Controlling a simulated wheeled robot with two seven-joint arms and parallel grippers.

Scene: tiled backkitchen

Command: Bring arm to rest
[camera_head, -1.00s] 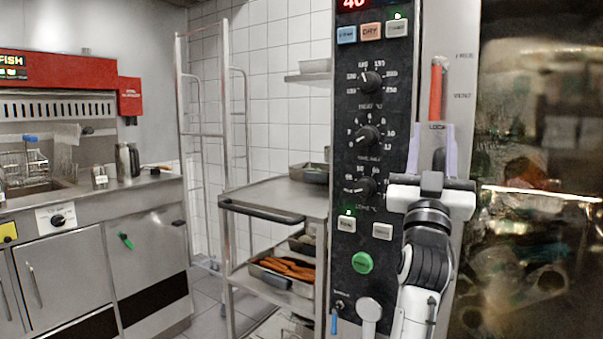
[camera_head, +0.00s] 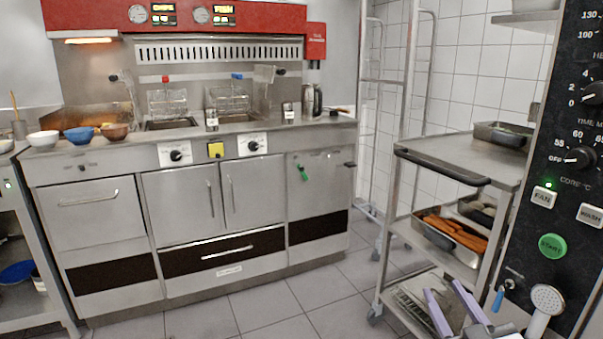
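My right gripper (camera_head: 443,287) shows at the bottom right, low in front of the steel trolley. Its two pale purple fingers point up and to the left and stand apart, with nothing between them. The rest of my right arm is mostly below the picture edge. My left gripper and arm are not in view.
The steel trolley (camera_head: 465,155) holds pans, one with orange carrots (camera_head: 455,233). The black oven control panel (camera_head: 565,180) and a shower head (camera_head: 547,299) are close at the right. A fryer counter (camera_head: 180,135) stands at the back left. The tiled floor (camera_head: 270,310) before it is clear.

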